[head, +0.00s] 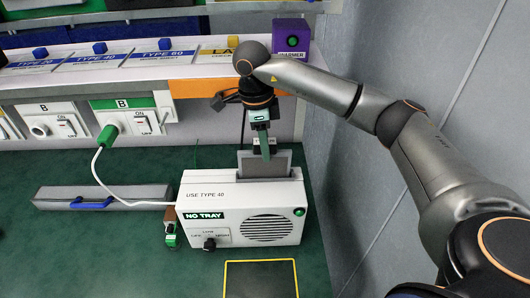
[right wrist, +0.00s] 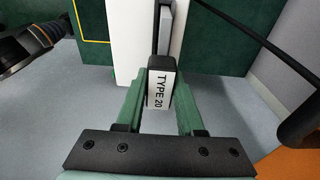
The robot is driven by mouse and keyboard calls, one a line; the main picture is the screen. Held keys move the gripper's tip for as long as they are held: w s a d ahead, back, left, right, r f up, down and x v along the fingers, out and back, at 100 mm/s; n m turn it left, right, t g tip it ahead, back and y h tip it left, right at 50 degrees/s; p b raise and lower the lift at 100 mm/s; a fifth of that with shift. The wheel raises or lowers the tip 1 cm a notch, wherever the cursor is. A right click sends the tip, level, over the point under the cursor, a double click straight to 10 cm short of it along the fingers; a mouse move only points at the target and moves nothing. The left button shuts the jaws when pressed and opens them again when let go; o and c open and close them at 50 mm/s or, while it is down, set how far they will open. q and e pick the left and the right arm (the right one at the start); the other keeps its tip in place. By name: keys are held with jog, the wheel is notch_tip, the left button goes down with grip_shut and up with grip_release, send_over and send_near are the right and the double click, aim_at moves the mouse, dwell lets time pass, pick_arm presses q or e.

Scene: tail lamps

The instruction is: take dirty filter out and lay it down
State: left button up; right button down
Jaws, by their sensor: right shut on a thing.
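A white filter machine (head: 240,212) marked "USE TYPE 40" and "NO TRAY" stands on the green bench. A grey filter (head: 281,161) stands upright at the slot in its top, with its lower part hidden. My right gripper (head: 262,148) is above the slot at the filter's upper edge. In the right wrist view, the green fingers of my right gripper (right wrist: 161,112) are shut on the filter's end piece, whose white label (right wrist: 161,91) reads "TYPE 20". I cannot tell how deep the filter sits. My left gripper is not in view.
A yellow-outlined dark area (head: 261,280) lies empty in front of the machine. A grey box with a blue handle (head: 91,203) lies to the left. A white cable (head: 97,176) runs from a green plug to the machine. A purple warmer box (head: 291,38) stands behind on the shelf.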

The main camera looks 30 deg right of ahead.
jog(key=shift+r, duration=3.25)
jog(key=shift+r, duration=0.45)
jog(key=shift+s+f, duration=0.1)
